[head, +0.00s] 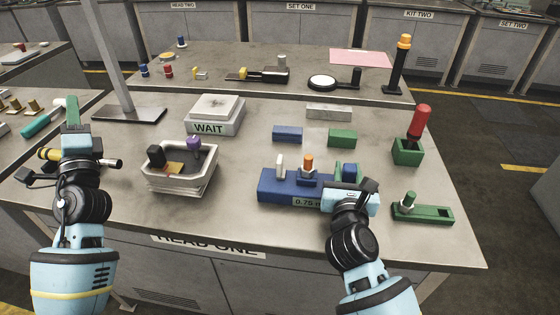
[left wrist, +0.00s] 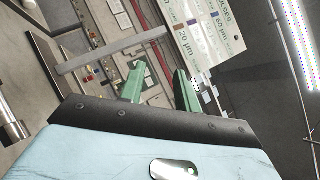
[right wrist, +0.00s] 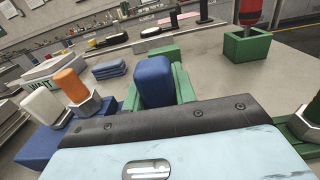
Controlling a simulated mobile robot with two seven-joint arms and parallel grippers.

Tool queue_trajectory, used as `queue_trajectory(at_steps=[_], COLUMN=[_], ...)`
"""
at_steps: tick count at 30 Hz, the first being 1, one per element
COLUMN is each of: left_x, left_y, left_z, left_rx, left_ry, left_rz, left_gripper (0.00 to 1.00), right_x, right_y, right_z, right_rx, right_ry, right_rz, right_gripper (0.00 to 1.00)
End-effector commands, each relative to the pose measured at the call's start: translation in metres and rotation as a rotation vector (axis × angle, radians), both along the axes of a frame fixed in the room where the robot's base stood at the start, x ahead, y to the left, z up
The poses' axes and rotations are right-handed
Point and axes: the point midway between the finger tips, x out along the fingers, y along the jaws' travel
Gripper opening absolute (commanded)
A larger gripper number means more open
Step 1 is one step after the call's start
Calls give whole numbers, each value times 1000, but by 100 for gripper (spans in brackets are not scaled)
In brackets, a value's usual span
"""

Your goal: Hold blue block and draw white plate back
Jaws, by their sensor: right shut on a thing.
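A blue block (head: 349,169) is between the green fingers of my right gripper (right wrist: 156,88), at the right end of a blue fixture (head: 266,185). In the right wrist view the blue block (right wrist: 153,80) stands upright between the fingers. A white upright piece (head: 280,166), possibly the white plate, stands on the left part of the fixture; it also shows in the right wrist view (right wrist: 45,106). An orange-topped post with a metal nut (head: 308,166) stands between them. My left gripper (head: 72,108) is raised at the far left, its fingers apart and empty in the left wrist view (left wrist: 160,82).
A white tray (head: 160,182) with small pieces and a white WAIT box (head: 214,118) stand left of the fixture. Blue (head: 287,133) and green (head: 342,138) bars lie behind it. A green holder (head: 407,152) and a green slotted fixture (head: 430,213) stand right.

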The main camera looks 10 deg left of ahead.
Motion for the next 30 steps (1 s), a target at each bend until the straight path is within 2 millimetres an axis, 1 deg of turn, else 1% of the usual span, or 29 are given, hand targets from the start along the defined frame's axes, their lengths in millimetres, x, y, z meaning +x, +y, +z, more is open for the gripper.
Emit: queue_trajectory(at_steps=[1,5,6,8,9,11,12,14,15,17,18,20,21,24,25,27,30], left_x=[7,20,24,27,28,29,28,26,23,18,13,5,0,-14,-18,-26,-33], left_y=[-20,-72,-90,-119,-138,-167,-186,-215,-235,-264,-282,-308,-325,-359,-367,-383,-397], left_z=[-10,-30,-36,-47,-55,-66,-73,-83,-90,-100,-106,-115,-120,-131,-134,-139,-143], left_rx=[26,115,146,198,235,294,335,397,442,512,559,629,674,776,803,854,905], left_ry=[42,157,195,253,292,351,387,441,475,525,558,600,624,672,682,703,721], left_rz=[-6,-14,-19,-26,-34,-46,-54,-71,-82,-101,-115,-136,-150,-181,-189,-204,-219], left_gripper=[33,33,33,33,33,33,33,33,33,33,33,33,33,33,33,33,33], right_x=[-1,-1,-1,-1,-1,-1,-1,-1,-1,-1,-1,-1,-1,-1,-1,-1,-1], right_y=[0,0,0,0,0,0,0,0,0,0,0,0,-1,-1,-1,-1,-1], right_z=[-7,-7,-7,-7,-7,-7,-7,-7,-7,-7,-7,-7,-8,-8,-8,-8,-8], right_rx=[-2,-1,-2,-2,-2,-2,-2,-2,-2,-1,-1,-1,-1,-1,-1,-1,-1], right_ry=[13,13,13,13,13,14,14,14,14,14,14,14,14,14,14,14,14], right_rz=[-1,-1,-1,-1,-1,-1,-1,-1,-1,-2,-2,-2,-2,-2,-2,-2,-2], right_gripper=[0,0,0,0,0,0,0,0,0,0,0,0,0,0,0,0,0])
